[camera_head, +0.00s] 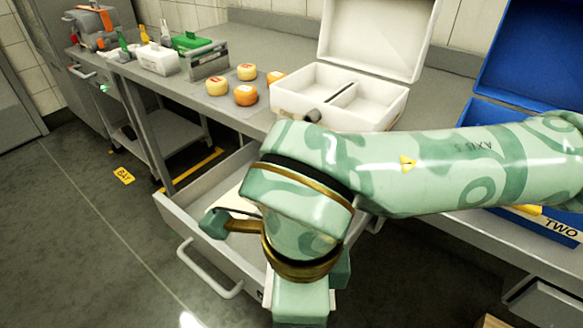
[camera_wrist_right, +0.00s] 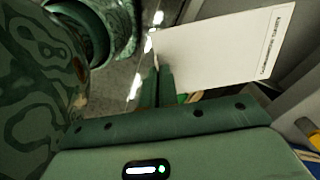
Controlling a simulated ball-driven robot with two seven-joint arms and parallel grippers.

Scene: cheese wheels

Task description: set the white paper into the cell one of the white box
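The white box (camera_head: 387,121) stands open on the counter, its lid tilted up at the back. A divider splits it into two compartments; no cell label is readable, and my right arm covers part of its front. My left gripper is not in view.
The open drawer (camera_head: 192,216) juts out below the counter. Several cheese wheels (camera_head: 246,95) sit left of the box. A blue box (camera_head: 535,109) with a raised lid stands at right. Bottles, a white tub and a green-topped container (camera_head: 192,41) stand farther left. Floor at left is clear.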

